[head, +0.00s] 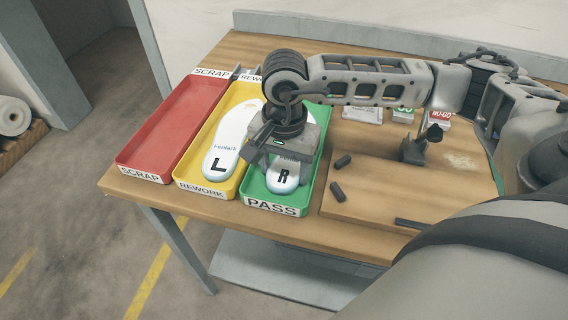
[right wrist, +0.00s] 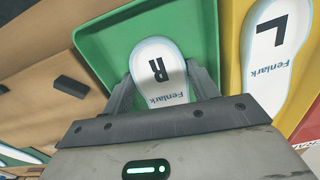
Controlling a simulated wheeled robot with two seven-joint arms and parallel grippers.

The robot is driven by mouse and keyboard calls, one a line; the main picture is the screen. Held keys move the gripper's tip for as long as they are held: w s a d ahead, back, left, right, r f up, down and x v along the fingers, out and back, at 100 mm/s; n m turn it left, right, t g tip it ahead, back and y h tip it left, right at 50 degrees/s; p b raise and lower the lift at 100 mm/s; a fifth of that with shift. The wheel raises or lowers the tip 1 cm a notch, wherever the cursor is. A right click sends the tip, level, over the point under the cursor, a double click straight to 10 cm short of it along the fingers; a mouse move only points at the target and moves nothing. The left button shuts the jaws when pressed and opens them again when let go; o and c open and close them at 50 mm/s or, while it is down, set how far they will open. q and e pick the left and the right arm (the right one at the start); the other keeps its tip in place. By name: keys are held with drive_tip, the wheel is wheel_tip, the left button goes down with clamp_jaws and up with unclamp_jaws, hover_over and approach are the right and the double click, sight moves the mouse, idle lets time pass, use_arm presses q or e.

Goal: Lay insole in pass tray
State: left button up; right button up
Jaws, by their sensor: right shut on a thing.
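The green PASS tray (head: 273,207) is the rightmost of three trays on the bench; its floor also shows in the right wrist view (right wrist: 105,52). A white insole marked R (head: 284,178) is within this tray's outline, its lettered end toward the tray's front. My right gripper (head: 279,158) is above the tray with its fingers on either side of this insole. In the right wrist view the insole (right wrist: 158,66) sits between both fingers. I cannot tell whether it touches the tray floor. My left gripper is not in view.
The yellow REWORK tray (head: 188,183) holds an insole marked L (head: 219,160). The red SCRAP tray (head: 166,135) is empty. Right of the PASS tray, a wooden board (head: 380,205) carries small dark blocks (head: 338,191) and a dark stand (head: 414,151).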

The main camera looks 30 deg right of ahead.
drive_tip(key=o, duration=1)
drive_tip(key=shift+f, duration=0.1)
drive_tip(key=shift+c, duration=0.2)
drive_tip(key=shift+r+p, duration=0.3)
drive_tip(key=shift+p, duration=0.1)
wheel_tip(320, 180, up, 12)
drive_tip(key=b, duration=0.1)
drive_tip(key=shift+f, duration=0.15)
